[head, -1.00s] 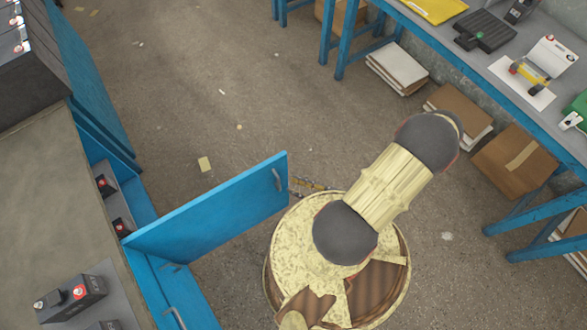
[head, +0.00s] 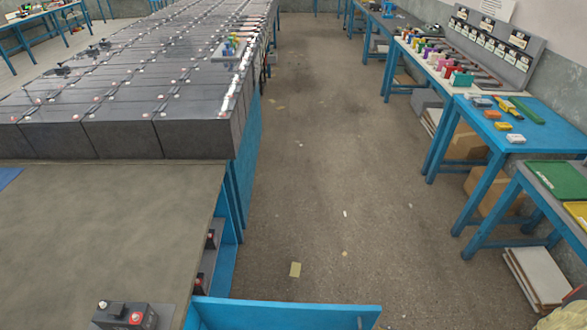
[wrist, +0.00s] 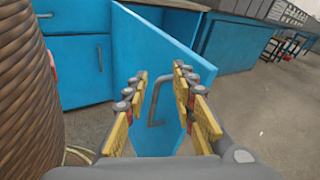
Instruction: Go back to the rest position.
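My gripper (wrist: 161,82) shows in the wrist view with its two yellow-padded fingers apart and nothing held between them. Beyond the fingers is a blue cabinet door (wrist: 133,58), standing open. Its grey handle (wrist: 156,103) appears in the gap between the fingers, with the fingers in front of it; the exact distance is hard to tell. The top of the same door (head: 285,314) shows at the bottom of the head view. My arm and gripper are not in the head view now.
A long bank of dark batteries (head: 130,90) stands at the left. A single battery (head: 124,316) sits on the near grey top (head: 110,230). Blue benches (head: 540,130) with small items line the right. The aisle floor (head: 320,160) between is clear apart from scraps.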

